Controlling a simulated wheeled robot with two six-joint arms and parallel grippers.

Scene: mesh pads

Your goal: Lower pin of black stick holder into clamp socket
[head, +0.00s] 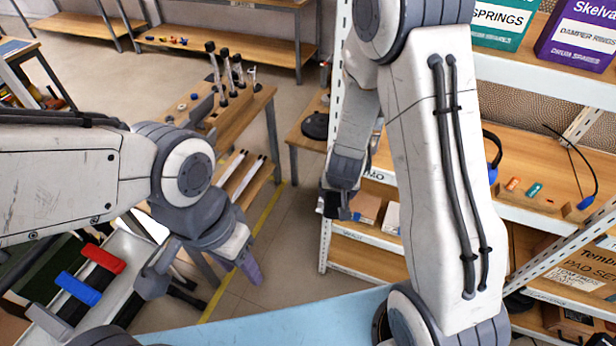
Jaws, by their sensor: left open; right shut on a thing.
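My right gripper (338,203) points down beside the white shelf upright. It is shut on a small dark thing at its tips, mostly hidden by the gripper; I cannot tell whether it is the black stick holder. My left gripper (205,272) is open and empty, its fingers spread wide in the lower left. Several upright rods with black tops (225,75) stand on a wooden bench (240,112) at the back. I cannot make out the clamp socket or a pin for certain.
A white-framed shelf (326,245) with boxes and small parts fills the right side. A red block (103,258) and a blue block (78,288) lie at the lower left. A light blue surface (270,322) crosses the bottom. Floor with a yellow line (262,222) shows between.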

